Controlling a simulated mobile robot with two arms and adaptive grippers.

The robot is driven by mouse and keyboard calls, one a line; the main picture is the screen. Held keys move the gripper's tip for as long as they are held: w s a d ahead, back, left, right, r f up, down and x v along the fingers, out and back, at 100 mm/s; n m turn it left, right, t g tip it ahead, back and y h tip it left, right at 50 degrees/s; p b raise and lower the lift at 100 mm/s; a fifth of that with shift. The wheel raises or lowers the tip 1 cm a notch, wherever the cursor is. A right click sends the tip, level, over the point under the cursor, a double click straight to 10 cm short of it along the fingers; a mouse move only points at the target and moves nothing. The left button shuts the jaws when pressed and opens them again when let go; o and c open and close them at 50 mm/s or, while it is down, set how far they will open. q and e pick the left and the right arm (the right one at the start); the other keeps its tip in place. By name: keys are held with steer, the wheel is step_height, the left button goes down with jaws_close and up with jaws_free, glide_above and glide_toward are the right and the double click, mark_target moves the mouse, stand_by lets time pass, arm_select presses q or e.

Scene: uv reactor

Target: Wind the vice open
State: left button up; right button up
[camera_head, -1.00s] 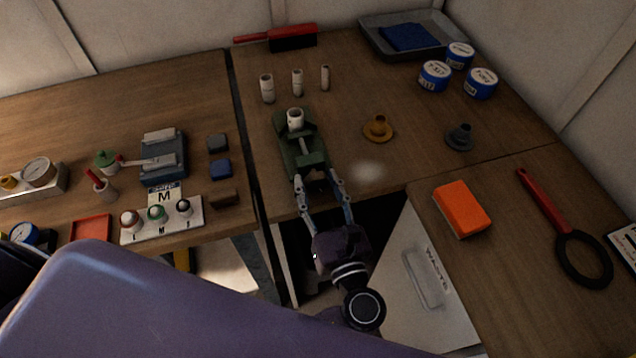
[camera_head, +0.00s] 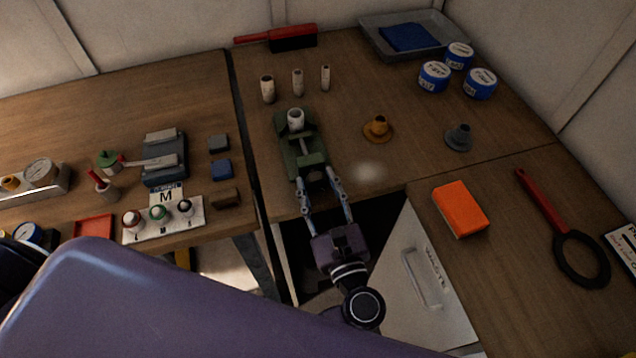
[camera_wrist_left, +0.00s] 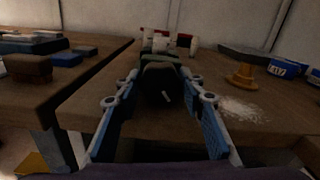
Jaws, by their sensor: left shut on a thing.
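The green vice (camera_head: 302,150) stands near the front edge of the middle table. A pale cylinder (camera_head: 296,118) stands upright at its far end. My left gripper (camera_head: 317,182) reaches in from the front, its fingers at the near end of the vice, shut on the vice handle. In the left wrist view, the fingers (camera_wrist_left: 162,85) lie either side of the vice's dark near end (camera_wrist_left: 160,75), and a small light bar of the handle (camera_wrist_left: 165,97) shows between them. Most of the handle is hidden. My right gripper is not in view.
Several pale cylinders (camera_head: 298,82) stand behind the vice. An orange flanged part (camera_head: 377,127) and a grey one (camera_head: 459,137) stand to the right. Left, across a narrow gap, are small blocks (camera_head: 221,169) and a button panel (camera_head: 160,222). An orange block (camera_head: 460,209) lies front right.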

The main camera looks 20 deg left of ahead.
arm_select(q)
steer(key=o, duration=1.2)
steer(key=v, duration=1.2)
